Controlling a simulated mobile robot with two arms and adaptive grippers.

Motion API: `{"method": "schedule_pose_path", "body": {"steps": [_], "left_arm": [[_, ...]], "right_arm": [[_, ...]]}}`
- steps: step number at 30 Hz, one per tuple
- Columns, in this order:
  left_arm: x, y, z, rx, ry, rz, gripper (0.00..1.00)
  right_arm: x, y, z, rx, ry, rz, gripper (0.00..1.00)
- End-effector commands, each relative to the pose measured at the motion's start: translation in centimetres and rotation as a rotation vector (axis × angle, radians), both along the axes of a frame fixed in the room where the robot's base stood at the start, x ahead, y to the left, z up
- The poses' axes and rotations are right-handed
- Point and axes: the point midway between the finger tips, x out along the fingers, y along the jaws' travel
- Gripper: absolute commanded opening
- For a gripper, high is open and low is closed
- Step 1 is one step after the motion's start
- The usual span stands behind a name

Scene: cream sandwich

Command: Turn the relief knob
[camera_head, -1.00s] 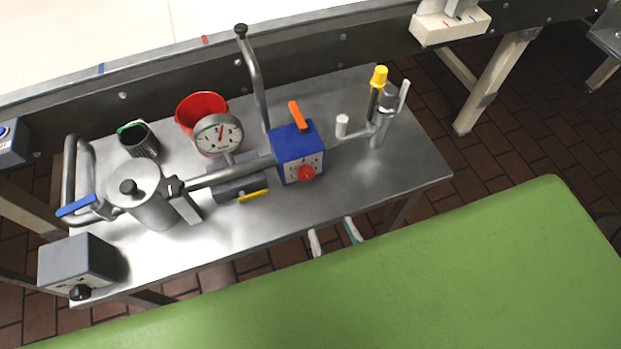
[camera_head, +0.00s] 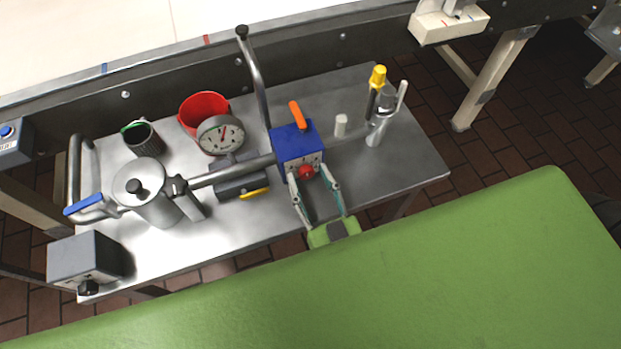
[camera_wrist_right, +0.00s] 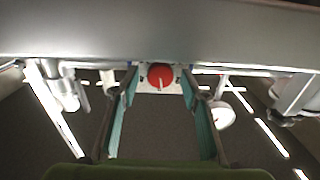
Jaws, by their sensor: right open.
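The red relief knob (camera_head: 306,172) is on the front face of the blue box (camera_head: 296,141), which has an orange handle (camera_head: 298,115) on top. My right gripper (camera_head: 312,178) comes in from the front edge of the table with its fingers spread, one on each side of the knob. In the right wrist view the red knob (camera_wrist_right: 161,76) shows between the tips of the two open fingers (camera_wrist_right: 160,82), with a pale pointer mark on it. I cannot tell whether the fingers touch it. My left gripper is not in view.
A steel table (camera_head: 255,222) holds a pressure gauge (camera_head: 221,134), a red bucket (camera_head: 196,108), a steel canister (camera_head: 147,190), a grey box (camera_head: 84,258) and a yellow-capped valve (camera_head: 377,76). A pipe (camera_head: 232,171) joins the blue box on the left. My green body fills the foreground.

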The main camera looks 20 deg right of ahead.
Motion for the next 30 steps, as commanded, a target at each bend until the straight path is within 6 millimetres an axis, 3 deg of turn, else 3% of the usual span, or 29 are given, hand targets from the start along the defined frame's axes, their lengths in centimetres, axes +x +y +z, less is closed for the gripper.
{"method": "schedule_pose_path", "body": {"steps": [2, 6, 17, 30], "left_arm": [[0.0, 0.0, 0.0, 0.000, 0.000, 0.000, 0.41], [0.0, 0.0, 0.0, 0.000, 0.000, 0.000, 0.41], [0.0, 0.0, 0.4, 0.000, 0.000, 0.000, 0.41], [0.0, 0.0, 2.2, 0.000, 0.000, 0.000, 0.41]], "right_arm": [[0.0, 0.0, 0.0, 0.000, 0.000, 0.000, 0.39], [0.0, 0.0, 0.0, 0.000, 0.000, 0.000, 0.03], [0.0, 0.0, 0.1, 0.038, 0.000, 0.000, 0.03], [0.0, 0.0, 0.2, 0.312, 0.009, 0.002, 0.03]]}}
